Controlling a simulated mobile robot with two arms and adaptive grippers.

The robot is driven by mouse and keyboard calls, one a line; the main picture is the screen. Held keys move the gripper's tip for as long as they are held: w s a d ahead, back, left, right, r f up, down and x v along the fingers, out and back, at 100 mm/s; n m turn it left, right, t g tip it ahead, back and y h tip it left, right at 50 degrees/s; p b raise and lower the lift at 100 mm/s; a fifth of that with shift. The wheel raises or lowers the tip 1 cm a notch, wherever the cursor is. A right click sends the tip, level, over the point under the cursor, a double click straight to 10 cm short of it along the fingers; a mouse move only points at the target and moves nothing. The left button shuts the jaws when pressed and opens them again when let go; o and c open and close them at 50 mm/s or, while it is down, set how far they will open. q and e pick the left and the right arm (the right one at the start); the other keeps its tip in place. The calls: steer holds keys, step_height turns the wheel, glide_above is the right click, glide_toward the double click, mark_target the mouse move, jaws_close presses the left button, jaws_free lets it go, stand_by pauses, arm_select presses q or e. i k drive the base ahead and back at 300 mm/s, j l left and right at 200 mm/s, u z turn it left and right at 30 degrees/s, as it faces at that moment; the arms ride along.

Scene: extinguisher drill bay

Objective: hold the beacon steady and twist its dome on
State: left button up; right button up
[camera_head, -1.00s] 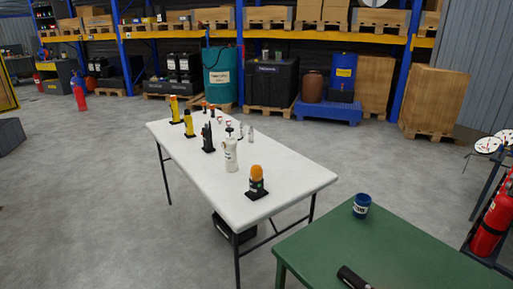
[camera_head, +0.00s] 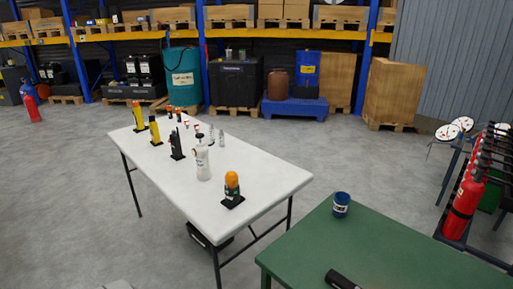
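A beacon (camera_head: 232,191) with an orange dome (camera_head: 231,179) stands upright on a black square base near the right front part of the white table (camera_head: 262,205). The dome sits on top of the dark body; whether it is fastened cannot be told. Several smaller orange-topped items (camera_head: 174,113) stand at the table's far end, too small to make out. Neither gripper shows in this view. A small pale shape at the bottom edge is too cut off to tell.
A white bottle (camera_head: 202,162), a black radio (camera_head: 177,145) and yellow torches (camera_head: 154,131) share the white table. A green table (camera_head: 375,243) at front right holds a blue cup-like item (camera_head: 341,204) and a black cylinder (camera_head: 340,280). Red extinguishers (camera_head: 464,205) stand at right. Grey floor is open at left.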

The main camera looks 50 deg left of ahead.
mark_target(232, 178)
steer(key=j+z, duration=0.15)
steer(key=j, duration=0.45)
steer(key=j+z, duration=0.1)
steer(key=j, duration=0.5)
steer(key=k+j+z, duration=0.15)
steer(key=j, duration=0.4)
steer(key=k+j+z, duration=0.15)
steer(key=j, duration=0.45)
steer(key=i, duration=0.05)
